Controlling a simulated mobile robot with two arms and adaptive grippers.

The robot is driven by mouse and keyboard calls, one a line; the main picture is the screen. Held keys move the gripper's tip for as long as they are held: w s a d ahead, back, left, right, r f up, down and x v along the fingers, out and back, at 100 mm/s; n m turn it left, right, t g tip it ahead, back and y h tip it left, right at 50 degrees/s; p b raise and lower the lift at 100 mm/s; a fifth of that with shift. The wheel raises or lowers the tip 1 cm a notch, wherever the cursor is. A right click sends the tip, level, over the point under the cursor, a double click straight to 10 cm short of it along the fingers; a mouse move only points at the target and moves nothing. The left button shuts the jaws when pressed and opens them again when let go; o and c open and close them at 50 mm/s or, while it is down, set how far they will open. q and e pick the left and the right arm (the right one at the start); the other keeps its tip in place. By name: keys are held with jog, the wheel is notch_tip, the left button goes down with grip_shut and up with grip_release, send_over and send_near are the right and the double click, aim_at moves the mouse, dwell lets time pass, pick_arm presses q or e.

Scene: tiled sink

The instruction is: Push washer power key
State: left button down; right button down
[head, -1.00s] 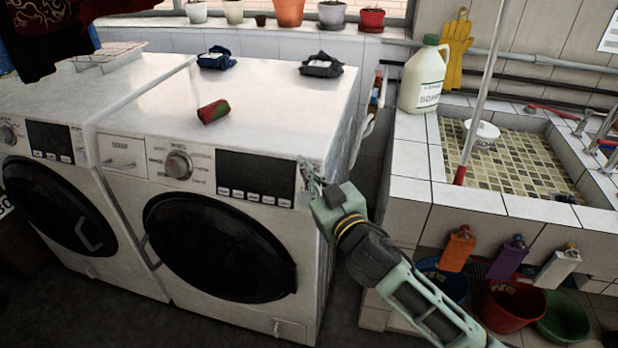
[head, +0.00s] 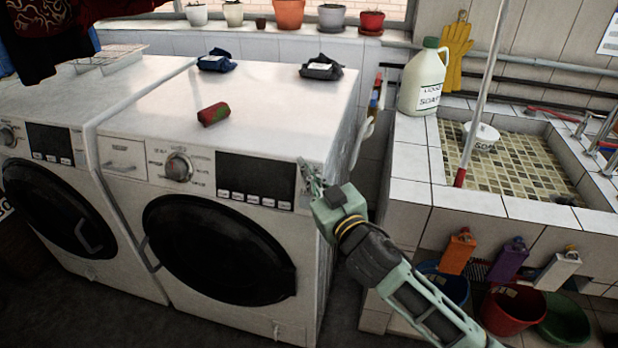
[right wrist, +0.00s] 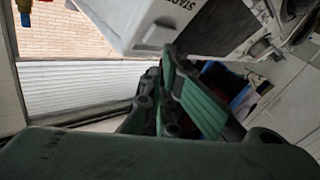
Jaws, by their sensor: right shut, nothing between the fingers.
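The right-hand white washer (head: 215,140) faces me, with a knob (head: 178,168) and a black display (head: 256,176) on its front panel. A row of small pale keys (head: 253,198) runs along the display's lower edge. I cannot read which is the power key. My right gripper (head: 305,170) is shut and empty at the panel's upper right corner, right of the display. Contact with the washer cannot be told. In the right wrist view the green and black fingers (right wrist: 172,95) show below a pale panel with upside-down dark lettering (right wrist: 180,6). My left gripper is not in view.
A second washer (head: 60,115) stands at the left. A tiled sink (head: 470,190) with a white soap jug (head: 424,80) stands at the right. The washer's front is clear.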

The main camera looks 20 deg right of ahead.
jog(key=shift+w, duration=0.1)
dwell(0.5)
jog(key=shift+w+d+f, duration=0.1)
jog(key=shift+w+d, duration=0.1)
jog(key=shift+w, duration=0.05)
dwell(0.5)
jog(key=shift+s+a+p, duration=0.2)
jog(key=shift+s+p, duration=0.1)
jog(key=shift+s, duration=0.1)
jog(key=s+a+r+p, duration=0.2)
jog(key=s+a, duration=0.1)
jog(key=s, duration=0.1)
jog(key=shift+s, duration=0.35)
dwell(0.3)
